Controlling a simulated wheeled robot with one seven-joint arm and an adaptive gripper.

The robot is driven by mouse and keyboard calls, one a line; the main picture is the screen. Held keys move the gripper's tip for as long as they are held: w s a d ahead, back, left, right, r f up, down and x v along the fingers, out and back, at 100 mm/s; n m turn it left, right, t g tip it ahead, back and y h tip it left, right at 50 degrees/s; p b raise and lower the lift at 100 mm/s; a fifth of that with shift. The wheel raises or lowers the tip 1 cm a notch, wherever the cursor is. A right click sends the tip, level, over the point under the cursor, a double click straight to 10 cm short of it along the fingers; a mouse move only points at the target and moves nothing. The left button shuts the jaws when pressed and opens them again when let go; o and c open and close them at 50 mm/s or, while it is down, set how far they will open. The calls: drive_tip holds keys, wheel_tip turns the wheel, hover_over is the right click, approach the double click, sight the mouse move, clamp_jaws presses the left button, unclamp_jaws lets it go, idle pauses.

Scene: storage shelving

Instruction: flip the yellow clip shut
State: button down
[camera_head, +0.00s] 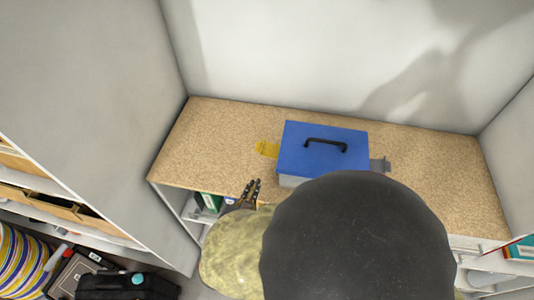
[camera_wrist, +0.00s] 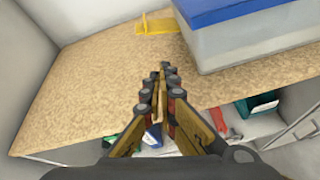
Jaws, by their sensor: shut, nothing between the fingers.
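A box with a blue lid (camera_head: 305,150) and a black handle (camera_head: 326,144) stands on the speckled counter. The yellow clip (camera_head: 267,149) sticks out from the box's left side, swung out away from it. In the wrist view the yellow clip (camera_wrist: 157,25) shows at the top, left of the grey box body (camera_wrist: 235,42). A grey clip (camera_head: 380,165) sticks out on the box's right side. My gripper (camera_head: 252,188) is shut and empty near the counter's front edge, in front of and apart from the yellow clip. My arm hides part of the box front.
The counter (camera_head: 205,140) is clear left of the box and behind it. A wall (camera_head: 300,50) closes the back. Below the counter's front edge are open shelves with binders (camera_head: 210,201). A side panel (camera_head: 100,90) stands at left.

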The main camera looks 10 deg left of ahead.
sight(268, 148)
drive_tip(key=shift+w+a+r+n+t+y, duration=0.2)
drive_tip(key=shift+w+a+r+n+y, duration=0.2)
drive_tip(key=shift+a+r, duration=0.2)
drive_tip(key=shift+w+a+r+n+t+y, duration=0.25)
drive_tip(key=shift+a+r+n+y, duration=0.2)
drive_tip(key=shift+a, duration=0.2)
drive_tip(key=shift+w+d+f, duration=0.1)
drive_tip(key=shift+w+f, duration=0.15)
drive_tip(key=shift+w, duration=0.2)
drive_tip(key=b+x, duration=0.2)
drive_tip(key=x, duration=0.7)
drive_tip(key=shift+b, duration=0.3)
